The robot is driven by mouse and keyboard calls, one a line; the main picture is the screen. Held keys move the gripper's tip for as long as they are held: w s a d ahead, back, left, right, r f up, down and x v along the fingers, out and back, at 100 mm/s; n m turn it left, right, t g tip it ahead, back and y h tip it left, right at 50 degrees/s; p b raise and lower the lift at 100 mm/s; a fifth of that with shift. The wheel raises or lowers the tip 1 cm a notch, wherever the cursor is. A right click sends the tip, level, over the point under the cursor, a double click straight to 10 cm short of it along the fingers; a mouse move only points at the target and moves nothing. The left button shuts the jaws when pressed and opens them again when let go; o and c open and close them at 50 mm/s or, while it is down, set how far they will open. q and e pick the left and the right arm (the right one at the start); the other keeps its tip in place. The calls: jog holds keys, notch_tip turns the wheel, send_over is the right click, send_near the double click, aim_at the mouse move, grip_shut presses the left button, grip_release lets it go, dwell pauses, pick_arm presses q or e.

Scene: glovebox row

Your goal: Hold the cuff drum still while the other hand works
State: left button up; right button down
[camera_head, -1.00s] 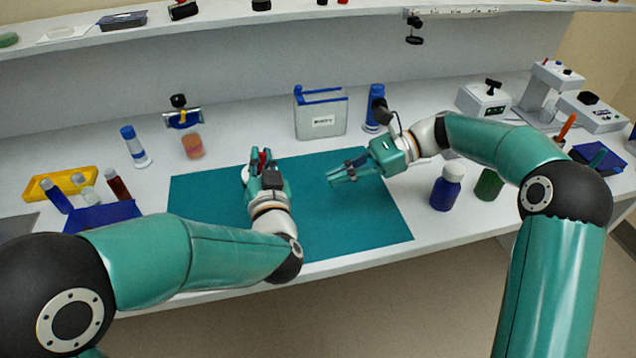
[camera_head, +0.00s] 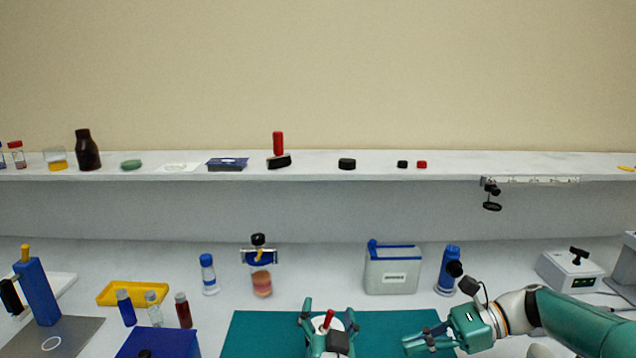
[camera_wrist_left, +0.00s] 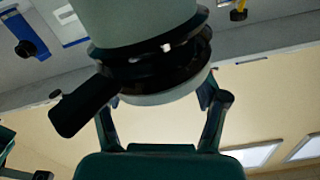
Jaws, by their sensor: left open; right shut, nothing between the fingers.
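The cuff drum (camera_wrist_left: 150,25) is a pale grey cylinder with a black band and a black lever in the left wrist view. My left gripper (camera_wrist_left: 160,105) is open, its two fingers spread on either side of the drum's lower rim; I cannot tell if they touch it. In the head view my left gripper (camera_head: 328,318) is at the bottom edge over the teal mat (camera_head: 265,330), with a red upright piece (camera_head: 328,319) and a little white between its fingers; most of the drum is hidden. My right gripper (camera_head: 408,343) is shut and empty over the mat's right part.
Behind the mat stand a grey-white box with a blue rim (camera_head: 392,272), a blue bottle (camera_head: 448,270) and a jar with orange contents (camera_head: 262,283). Vials, a yellow tray (camera_head: 133,293) and a blue box (camera_head: 158,343) are at left. A shelf (camera_head: 390,172) runs along the back.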

dwell(0.4)
pick_arm(q)
jog(key=o, duration=0.5)
